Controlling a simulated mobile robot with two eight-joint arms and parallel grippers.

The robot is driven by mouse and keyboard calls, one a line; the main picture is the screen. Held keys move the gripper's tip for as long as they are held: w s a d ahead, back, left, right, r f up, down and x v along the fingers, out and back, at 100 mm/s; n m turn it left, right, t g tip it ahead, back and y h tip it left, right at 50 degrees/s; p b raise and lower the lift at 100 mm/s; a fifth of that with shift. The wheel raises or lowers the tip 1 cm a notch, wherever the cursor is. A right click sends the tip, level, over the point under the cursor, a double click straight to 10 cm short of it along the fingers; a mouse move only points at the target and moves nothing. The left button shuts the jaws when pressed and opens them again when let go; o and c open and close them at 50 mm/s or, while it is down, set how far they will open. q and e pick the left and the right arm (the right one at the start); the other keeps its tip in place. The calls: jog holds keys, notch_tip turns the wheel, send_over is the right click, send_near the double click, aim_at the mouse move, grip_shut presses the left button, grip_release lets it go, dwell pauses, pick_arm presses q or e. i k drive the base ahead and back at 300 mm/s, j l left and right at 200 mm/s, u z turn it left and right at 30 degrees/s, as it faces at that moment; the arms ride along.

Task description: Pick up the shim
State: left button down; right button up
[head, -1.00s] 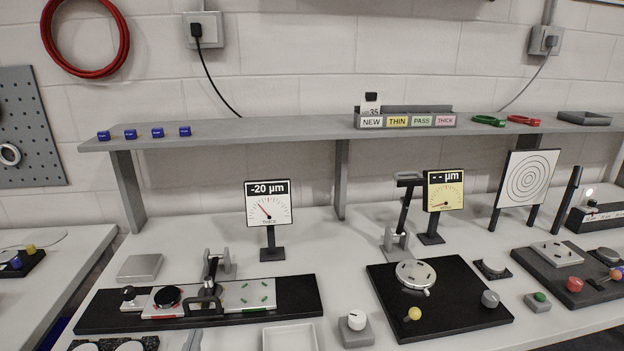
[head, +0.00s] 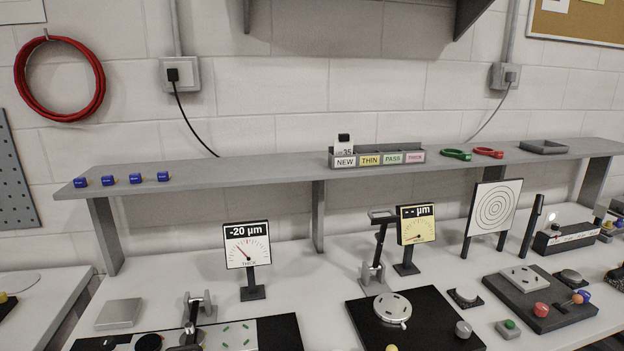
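A white tag with a black top, marked 35 (head: 343,146), stands in the NEW slot of a grey sorting rack (head: 432,155) on the shelf. The rack's slots are labelled NEW, THIN, PASS and THICK. I cannot tell whether this tag is the shim or holds it. Small dark flat pieces lie on a round silver plate (head: 393,309) on the black board, and small green ones on a white plate (head: 235,335); they are too small to identify. Neither of my grippers is in view.
The grey shelf (head: 250,173) runs above the bench, with blue blocks (head: 135,179) at left and green (head: 456,154) and red rings at right. Below stand a -20 µm gauge (head: 247,244), a yellow gauge (head: 416,224) and a ringed target (head: 495,207). The bench front is cut off.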

aim_at(134, 178)
jog(key=i+j+u, duration=0.2)
jog(key=j+u, duration=0.25)
jog(key=i+j+u, duration=0.25)
jog(key=u, duration=0.2)
